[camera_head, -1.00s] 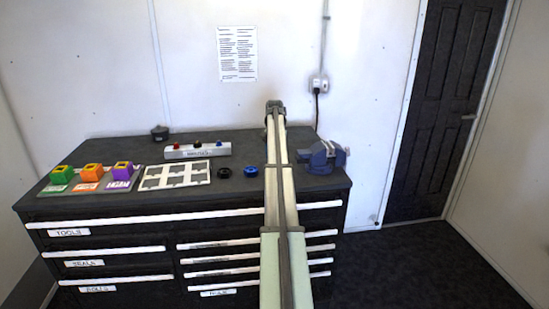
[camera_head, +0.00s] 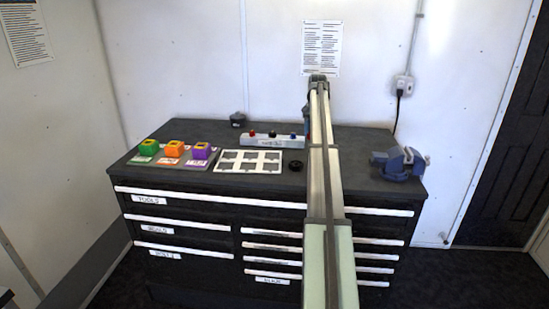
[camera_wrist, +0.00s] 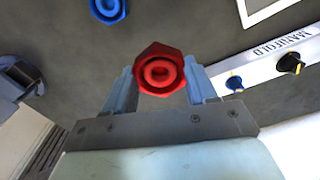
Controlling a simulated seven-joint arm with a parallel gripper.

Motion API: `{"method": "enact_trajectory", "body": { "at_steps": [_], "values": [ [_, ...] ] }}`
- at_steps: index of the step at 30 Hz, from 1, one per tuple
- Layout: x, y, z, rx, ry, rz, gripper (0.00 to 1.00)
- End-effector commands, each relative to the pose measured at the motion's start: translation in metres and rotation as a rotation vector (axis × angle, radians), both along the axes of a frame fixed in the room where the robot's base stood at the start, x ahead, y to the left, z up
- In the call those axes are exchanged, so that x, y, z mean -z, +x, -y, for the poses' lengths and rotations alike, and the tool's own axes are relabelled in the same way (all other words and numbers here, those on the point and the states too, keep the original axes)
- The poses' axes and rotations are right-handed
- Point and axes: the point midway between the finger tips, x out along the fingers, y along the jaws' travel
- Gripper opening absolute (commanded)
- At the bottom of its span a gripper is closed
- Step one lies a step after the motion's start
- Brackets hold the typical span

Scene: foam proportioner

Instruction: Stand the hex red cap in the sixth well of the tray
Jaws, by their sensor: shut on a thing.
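The hex red cap (camera_wrist: 159,54) sits between the fingertips of my gripper (camera_wrist: 160,72) in the wrist view, its round ringed face toward the camera. The gripper is shut on it and holds it above the dark bench top. In the head view my arm hides the cap and most of the gripper. The white tray (camera_head: 246,172) with its grid of square wells lies flat on the bench, left of my arm. The wells look empty from here. A white edge shows at the top right of the wrist view.
The manifold bar (camera_head: 262,141) with knobs stands behind the tray. A black ring (camera_head: 296,165) lies right of the tray; a blue ring (camera_wrist: 107,8) shows in the wrist view. Green, orange and purple blocks (camera_head: 174,149) stand left. A blue vise (camera_head: 397,165) is at right.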

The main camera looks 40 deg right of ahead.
Motion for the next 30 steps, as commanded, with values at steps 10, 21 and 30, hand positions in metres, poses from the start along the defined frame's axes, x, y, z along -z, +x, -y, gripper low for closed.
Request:
{"method": "enact_trajectory", "body": {
  "at_steps": [10,21,30],
  "values": [
    [-0.002,0.078,-0.083,-0.118,0.000,0.000,0.24],
    [-0.004,0.115,-0.127,-0.140,-0.001,0.000,0.24],
    [-0.006,0.124,-0.129,-0.037,0.000,0.000,0.24]
  ]
}}
